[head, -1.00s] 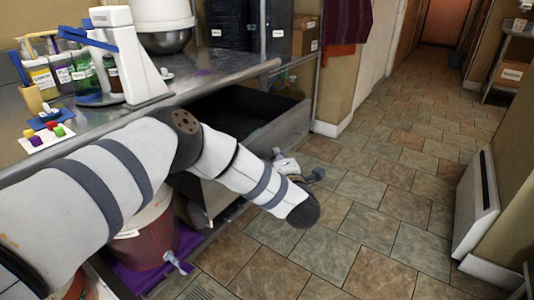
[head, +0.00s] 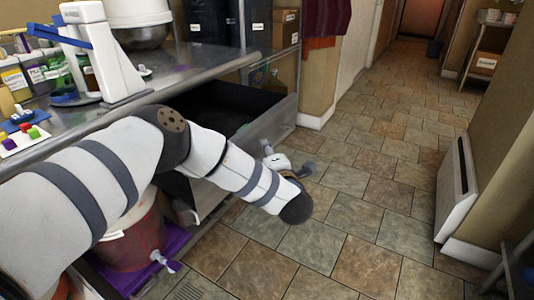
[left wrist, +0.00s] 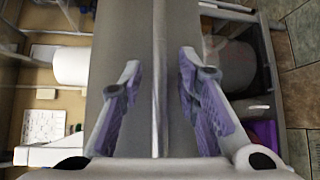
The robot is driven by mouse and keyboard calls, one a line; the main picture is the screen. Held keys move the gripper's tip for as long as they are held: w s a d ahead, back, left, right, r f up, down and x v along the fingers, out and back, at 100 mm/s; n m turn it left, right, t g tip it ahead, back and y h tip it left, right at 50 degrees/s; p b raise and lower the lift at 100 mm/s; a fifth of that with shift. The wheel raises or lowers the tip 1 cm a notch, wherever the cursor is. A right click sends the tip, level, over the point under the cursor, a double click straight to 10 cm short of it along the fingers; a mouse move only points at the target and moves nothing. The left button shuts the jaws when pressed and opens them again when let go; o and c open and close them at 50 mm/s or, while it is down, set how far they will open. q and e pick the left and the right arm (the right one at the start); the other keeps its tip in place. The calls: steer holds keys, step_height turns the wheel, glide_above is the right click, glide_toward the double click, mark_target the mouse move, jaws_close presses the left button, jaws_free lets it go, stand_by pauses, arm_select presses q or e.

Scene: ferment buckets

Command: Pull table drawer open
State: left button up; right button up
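The table drawer stands pulled out below the counter in the head view, with a dark, empty-looking inside (head: 225,107) and a grey metal front (head: 270,122). My left arm reaches across it, and my left gripper (head: 275,160) is just outside the front, partly hidden by the arm. In the left wrist view the two purple-padded fingers (left wrist: 160,98) are spread apart. A thin grey bar (left wrist: 159,60) runs between them along a broad grey surface, likely the drawer front and its handle. Neither finger visibly touches the bar. My right gripper is out of both views.
The metal counter (head: 190,80) holds a white stand (head: 105,55), bottles and coloured blocks. A red bucket (head: 135,240) with a tap stands on a purple tray (head: 175,245) beneath. Tiled floor (head: 370,210) is open to the right, bounded by a wall panel (head: 455,190).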

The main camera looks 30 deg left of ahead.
arm_select(q)
steer(key=v, duration=1.2)
steer(key=s+d+f+m+g+h+p, duration=0.25)
steer(key=s+f+m+h, duration=0.35)
steer(key=s+f+m, duration=0.4)
steer(key=s+d+f+m+g+h+p, duration=0.1)
steer(key=s+d+f+m+g+h, duration=0.3)
steer(key=s+f+m, duration=0.65)
steer(key=s+a+r+m+g+p, duration=0.1)
steer(key=s+a+r+m+g, duration=0.1)
steer(key=s, duration=1.1)
steer(key=s+a+r+m+g, duration=0.2)
steer(key=s+a+m+g, duration=0.2)
steer(key=s, duration=1)
steer(key=a+g, duration=0.2)
steer(key=shift+a+r+m+g+h+p, duration=0.2)
steer(key=shift+a+m+g+h+p, duration=0.1)
steer(key=shift+a+m+g+p, duration=0.1)
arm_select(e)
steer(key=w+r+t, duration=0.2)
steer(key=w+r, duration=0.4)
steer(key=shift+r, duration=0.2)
